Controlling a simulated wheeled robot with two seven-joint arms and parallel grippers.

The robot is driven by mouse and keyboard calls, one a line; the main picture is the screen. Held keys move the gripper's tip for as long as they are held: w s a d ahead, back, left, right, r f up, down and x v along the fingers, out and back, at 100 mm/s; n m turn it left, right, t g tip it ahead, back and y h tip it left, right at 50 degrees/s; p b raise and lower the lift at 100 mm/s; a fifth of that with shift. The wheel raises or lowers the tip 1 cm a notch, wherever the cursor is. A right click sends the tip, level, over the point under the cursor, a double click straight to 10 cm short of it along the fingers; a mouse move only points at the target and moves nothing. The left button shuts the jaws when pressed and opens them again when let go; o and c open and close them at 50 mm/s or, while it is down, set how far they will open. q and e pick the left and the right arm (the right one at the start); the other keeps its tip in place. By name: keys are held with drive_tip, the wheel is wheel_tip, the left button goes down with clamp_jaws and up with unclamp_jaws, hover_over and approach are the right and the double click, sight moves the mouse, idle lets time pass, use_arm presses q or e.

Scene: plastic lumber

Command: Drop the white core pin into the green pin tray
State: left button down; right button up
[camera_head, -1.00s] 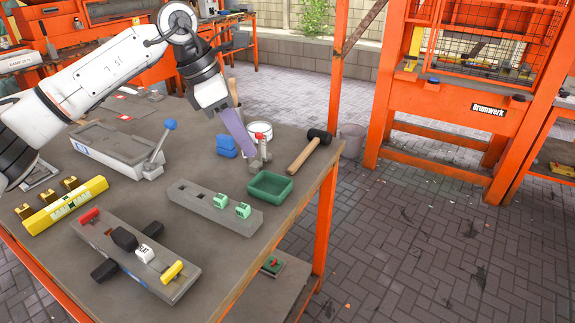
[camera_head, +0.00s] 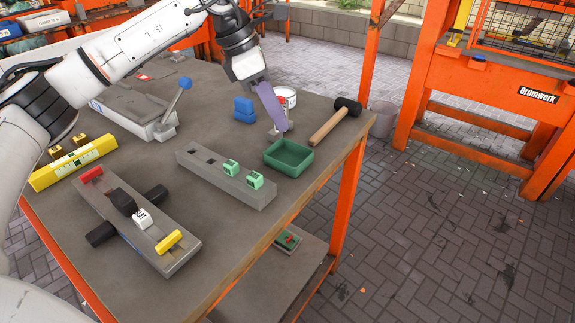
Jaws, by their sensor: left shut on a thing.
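The tray is a shallow open box and looks empty. A small pale grey upright piece (camera_head: 291,122) shows beside the strip's lower end, partly hidden by it. I cannot tell whether that piece is the white core pin, nor whether the strip touches it. My right gripper is out of view.
A mallet (camera_head: 335,122) lies right of the tray. A grey bar (camera_head: 200,170) with green cubes lies in front, near a slotted board (camera_head: 178,262). The table's orange edge (camera_head: 345,180) is close on the right.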

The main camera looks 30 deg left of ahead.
use_arm(q)
drive_tip(key=c, duration=1.6)
unclamp_jaws()
drive_tip(key=v, duration=1)
drive_tip(key=shift+s+r+p, duration=0.1)
drive_tip(key=shift+r+p, duration=0.05)
drive_tip(key=shift+p, duration=0.25)
